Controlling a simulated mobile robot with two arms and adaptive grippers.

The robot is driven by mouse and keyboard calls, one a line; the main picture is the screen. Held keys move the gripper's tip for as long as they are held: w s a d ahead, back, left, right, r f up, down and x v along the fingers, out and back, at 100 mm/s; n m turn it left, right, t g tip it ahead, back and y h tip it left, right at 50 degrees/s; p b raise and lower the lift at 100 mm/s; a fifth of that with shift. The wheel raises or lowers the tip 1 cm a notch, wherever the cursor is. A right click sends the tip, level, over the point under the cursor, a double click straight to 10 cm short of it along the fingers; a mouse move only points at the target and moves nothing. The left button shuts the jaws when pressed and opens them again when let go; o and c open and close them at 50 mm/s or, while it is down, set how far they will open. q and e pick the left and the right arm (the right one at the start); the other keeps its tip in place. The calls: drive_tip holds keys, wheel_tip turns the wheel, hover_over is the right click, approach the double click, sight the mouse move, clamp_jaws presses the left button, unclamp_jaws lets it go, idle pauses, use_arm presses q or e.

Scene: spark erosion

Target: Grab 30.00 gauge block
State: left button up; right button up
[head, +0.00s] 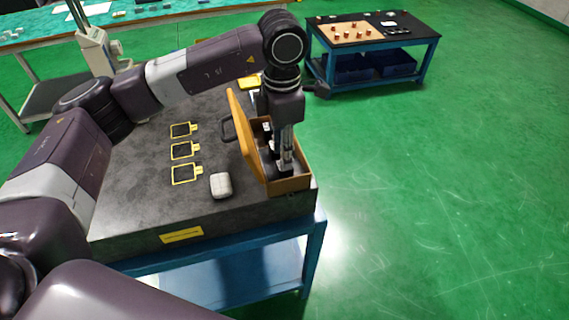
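An open wooden case (292,186) stands at the right edge of the dark stone table, its lid raised on the left side. Small pale and dark pieces show inside it, partly hidden by my arm. I cannot tell which of them is the 30.00 gauge block. My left gripper (285,165) points straight down into the case, its fingertips low among the contents. The fingers look close together, but I cannot see whether they are apart or hold anything. My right gripper is not in view.
The stone table (135,215) bears several yellow-framed dark squares (185,174) and a rounded whitish object (221,185) left of the case. A blue-framed cart (425,75) with small parts stands behind at right. Green floor is clear at right.

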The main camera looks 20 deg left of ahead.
sight(285, 174)
use_arm(q)
drive_tip(key=f, duration=0.1)
drive_tip(key=f+p, duration=0.1)
drive_tip(key=shift+w+f, duration=0.4)
drive_tip(key=shift+d+f, duration=0.1)
drive_tip(key=shift+f, duration=0.65)
clamp_jaws()
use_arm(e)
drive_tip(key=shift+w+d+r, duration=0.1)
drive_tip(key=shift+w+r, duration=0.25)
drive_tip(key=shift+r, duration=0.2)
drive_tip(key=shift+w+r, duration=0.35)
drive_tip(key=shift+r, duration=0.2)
use_arm(q)
drive_tip(key=shift+r, duration=0.1)
